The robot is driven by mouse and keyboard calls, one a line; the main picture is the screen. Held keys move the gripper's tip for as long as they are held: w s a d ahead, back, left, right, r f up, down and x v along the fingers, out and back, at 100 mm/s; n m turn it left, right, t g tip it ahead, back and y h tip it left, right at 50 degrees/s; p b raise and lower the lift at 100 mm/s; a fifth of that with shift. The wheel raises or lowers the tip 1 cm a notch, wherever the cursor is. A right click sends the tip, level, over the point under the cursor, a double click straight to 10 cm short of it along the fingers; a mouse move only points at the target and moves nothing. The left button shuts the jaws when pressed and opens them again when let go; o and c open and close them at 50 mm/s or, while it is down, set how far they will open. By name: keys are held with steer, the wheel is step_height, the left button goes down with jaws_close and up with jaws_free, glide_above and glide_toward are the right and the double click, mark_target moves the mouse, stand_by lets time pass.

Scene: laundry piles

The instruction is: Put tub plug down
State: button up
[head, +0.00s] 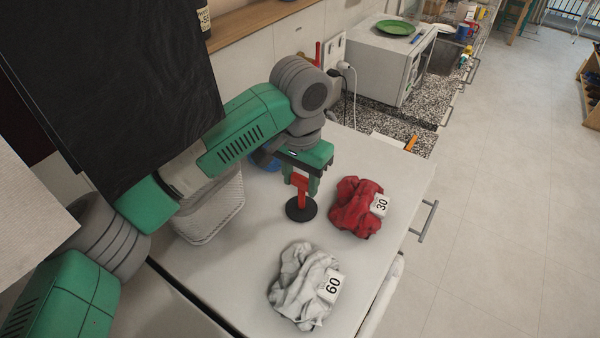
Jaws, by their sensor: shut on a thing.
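The tub plug (301,209) has a black round disc and a red upright stem. It stands upright over the white counter top (235,265), with its disc at or just above the surface; I cannot tell which. My gripper (301,184) points down and is shut on the red stem of the plug. To its right lies a crumpled red cloth pile (352,208) with a tag marked 30. In front lies a crumpled white cloth pile (300,285) with a tag marked 60. The plug is apart from both piles.
A white basket (214,212) stands left of the plug, partly behind my arm. A blue thing (268,163) is mostly hidden behind my gripper. A microwave (384,62) with a green plate (395,27) stands farther back. Counter between the basket and the white pile is clear.

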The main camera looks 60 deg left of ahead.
steer(key=shift+f, duration=0.2)
steer(key=o, duration=1.3)
steer(key=shift+r, duration=2.95)
steer(key=c, duration=0.6)
